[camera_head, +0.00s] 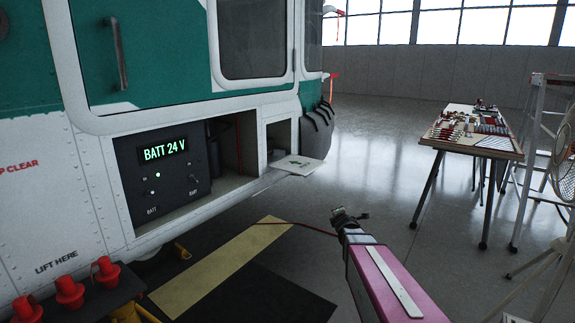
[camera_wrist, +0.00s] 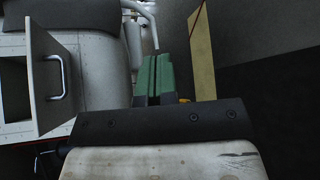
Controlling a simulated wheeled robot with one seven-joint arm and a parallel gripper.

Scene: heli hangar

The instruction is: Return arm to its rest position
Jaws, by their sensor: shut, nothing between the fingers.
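My gripper (camera_head: 345,214) is at the end of my pink arm, in the lower middle of the head view, held in the air over the floor to the right of the helicopter. In the wrist view its two green fingers (camera_wrist: 153,75) lie side by side, shut, with nothing between them. It is apart from the helicopter side and touches nothing that I can see.
The white and green helicopter (camera_head: 85,170) fills the left, with a lit "BATT 24 V" panel (camera_head: 163,175) in an open bay. Red caps (camera_head: 70,291) stand at the lower left. A table with small parts (camera_head: 470,145), a ladder (camera_head: 525,175) and a fan stand at right. Open floor lies between.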

